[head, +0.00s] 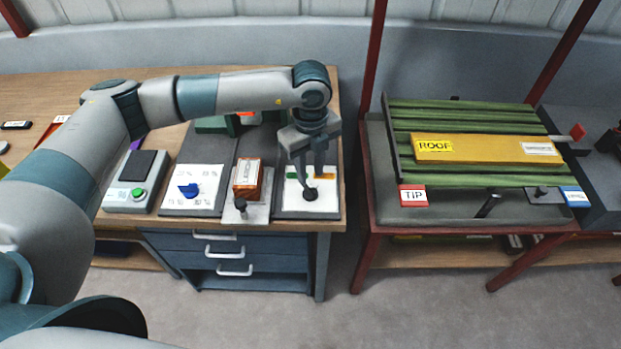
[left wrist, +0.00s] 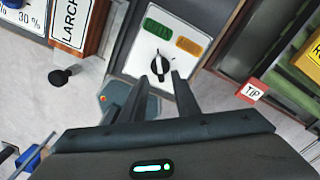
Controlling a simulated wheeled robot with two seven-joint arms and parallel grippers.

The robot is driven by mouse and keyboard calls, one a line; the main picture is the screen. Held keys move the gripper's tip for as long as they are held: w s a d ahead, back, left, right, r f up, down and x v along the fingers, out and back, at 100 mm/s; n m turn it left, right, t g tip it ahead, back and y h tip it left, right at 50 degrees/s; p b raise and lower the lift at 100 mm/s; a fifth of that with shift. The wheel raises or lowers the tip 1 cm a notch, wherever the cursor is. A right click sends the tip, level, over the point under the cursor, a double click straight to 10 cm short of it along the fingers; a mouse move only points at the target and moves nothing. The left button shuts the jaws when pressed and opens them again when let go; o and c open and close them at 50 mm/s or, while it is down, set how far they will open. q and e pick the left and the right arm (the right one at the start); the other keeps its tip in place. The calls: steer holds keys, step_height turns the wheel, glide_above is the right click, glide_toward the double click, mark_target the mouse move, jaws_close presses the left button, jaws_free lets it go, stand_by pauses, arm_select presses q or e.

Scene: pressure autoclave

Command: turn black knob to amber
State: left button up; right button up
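The black knob (head: 310,195) sits on a white panel (head: 325,206) at the right end of the wooden bench. In the left wrist view the knob (left wrist: 160,67) lies below a green mark (left wrist: 158,28) and an amber mark (left wrist: 189,46), amber being on the right. Its narrow grip looks roughly upright in that view; I cannot tell exactly which mark it points to. My left gripper (head: 308,184) points down over the knob. Its fingers (left wrist: 163,82) are apart with nothing between them, and their tips are close to the knob; contact is unclear. My right gripper is not in view.
Left of the panel stand a block labelled LARCH (head: 247,178), a small black knob (head: 240,204), a blue knob (head: 189,190) on a percent dial and a box with a green button (head: 138,192). A separate red-framed stand with green slats (head: 460,112) is on the right.

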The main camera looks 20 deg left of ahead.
mark_target(310, 186)
arm_select(q)
steer(key=shift+f+p, duration=0.75)
steer(key=shift+f, duration=2.15)
jaws_close()
